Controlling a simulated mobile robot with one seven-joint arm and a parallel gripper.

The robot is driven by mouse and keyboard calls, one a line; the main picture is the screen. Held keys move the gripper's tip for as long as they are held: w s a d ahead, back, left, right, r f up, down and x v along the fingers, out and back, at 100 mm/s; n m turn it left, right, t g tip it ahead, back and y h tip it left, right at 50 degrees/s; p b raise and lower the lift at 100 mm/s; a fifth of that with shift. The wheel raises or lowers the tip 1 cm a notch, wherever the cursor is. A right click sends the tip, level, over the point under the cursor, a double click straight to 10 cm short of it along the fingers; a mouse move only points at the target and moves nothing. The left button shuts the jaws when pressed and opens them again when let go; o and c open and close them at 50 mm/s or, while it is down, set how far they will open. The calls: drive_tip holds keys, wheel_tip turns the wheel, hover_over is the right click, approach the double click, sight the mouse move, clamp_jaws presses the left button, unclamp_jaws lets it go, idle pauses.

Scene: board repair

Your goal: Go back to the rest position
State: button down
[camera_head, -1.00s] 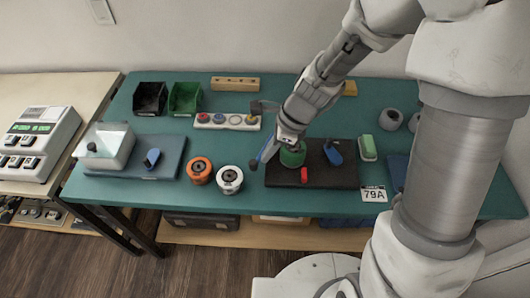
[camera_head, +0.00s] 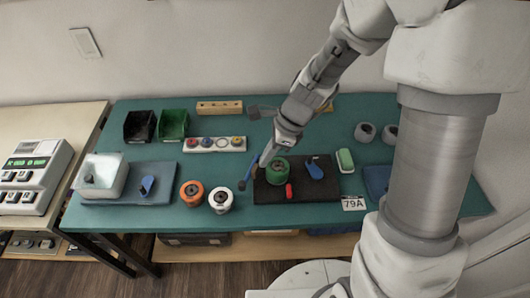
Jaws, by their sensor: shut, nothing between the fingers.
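My gripper (camera_head: 266,158) is at the lower end of my arm, over the left edge of the black mat (camera_head: 322,190) on the green worktable (camera_head: 170,218). It is shut with nothing in it. A green spool (camera_head: 277,174) stands on the mat just below and right of the gripper; I cannot tell if they touch. A blue tool (camera_head: 247,178) with a dark end slants down to the left beside the gripper. A red piece (camera_head: 289,191) and a blue part (camera_head: 314,169) are also on the mat.
An orange spool (camera_head: 191,194) and a white spool (camera_head: 221,201) stand left of the mat. A green-topped block (camera_head: 346,160) and a 79A sign (camera_head: 353,204) are to its right. Behind are black (camera_head: 139,126) and green bins (camera_head: 173,125) and a white rack (camera_head: 214,145).

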drive_tip(key=shift+r, duration=0.1)
drive_tip(key=s+d+r+n+t+h, duration=0.1)
drive_tip(key=s+d+r+n, duration=0.3)
drive_tip(key=r+n, duration=0.2)
drive_tip(key=s+d+r+n+t+h+p, duration=0.1)
drive_tip(key=s+d+r+n, duration=0.3)
drive_tip(key=r, duration=0.4)
drive_tip(key=s+d+r+n+t+h, duration=0.2)
drive_tip(key=s+d+r+n+t, duration=0.1)
drive_tip(key=s+r+n, duration=0.3)
wheel_tip(320, 180, up, 2)
drive_tip(key=shift+d+r+n, duration=0.1)
drive_tip(key=shift+d+n, duration=0.5)
drive_tip(key=shift+n, duration=0.6)
drive_tip(key=shift+a, duration=0.15)
